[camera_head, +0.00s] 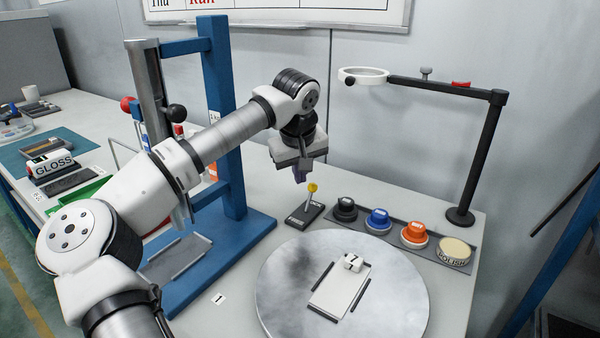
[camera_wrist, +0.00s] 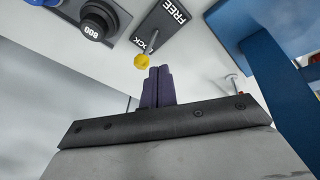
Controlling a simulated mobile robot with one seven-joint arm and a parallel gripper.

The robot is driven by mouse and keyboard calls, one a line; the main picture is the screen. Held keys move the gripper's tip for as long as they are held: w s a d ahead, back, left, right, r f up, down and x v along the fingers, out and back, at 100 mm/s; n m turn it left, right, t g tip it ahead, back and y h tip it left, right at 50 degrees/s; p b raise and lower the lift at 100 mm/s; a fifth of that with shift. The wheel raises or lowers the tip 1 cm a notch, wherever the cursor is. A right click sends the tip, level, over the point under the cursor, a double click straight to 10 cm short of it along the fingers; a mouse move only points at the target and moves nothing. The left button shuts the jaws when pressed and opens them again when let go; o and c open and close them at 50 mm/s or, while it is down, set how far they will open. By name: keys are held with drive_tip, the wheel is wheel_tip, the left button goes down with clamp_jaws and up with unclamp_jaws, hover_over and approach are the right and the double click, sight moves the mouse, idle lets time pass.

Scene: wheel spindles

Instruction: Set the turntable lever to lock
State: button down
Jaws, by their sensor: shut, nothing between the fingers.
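The turntable lever (camera_head: 312,188) has a yellow ball knob on a thin stem and rises from a small dark plate (camera_head: 304,215) behind the turntable (camera_head: 275,285). In the wrist view the yellow knob (camera_wrist: 141,61) sits just off my fingertips, and the plate (camera_wrist: 172,22) reads FREE at one end and, partly hidden, "CK" at the other. I cannot tell for sure which marking the lever points to. My gripper (camera_head: 299,179) is shut and empty, pointing down just above and left of the knob. Its purple fingers (camera_wrist: 158,86) are together, apparently not touching the knob.
A row of dark, blue and orange pucks (camera_head: 378,220) stands right of the lever. A blue press frame (camera_head: 231,130) rises on the left, close to my arm. A black stand with a ring (camera_head: 487,150) is at the right.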

drive_tip(key=b+v, duration=0.1)
drive_tip(key=v, duration=1.2)
drive_tip(key=shift+r, duration=0.4)
drive_tip(key=shift+s+f, duration=0.1)
drive_tip(key=shift+s, duration=0.05)
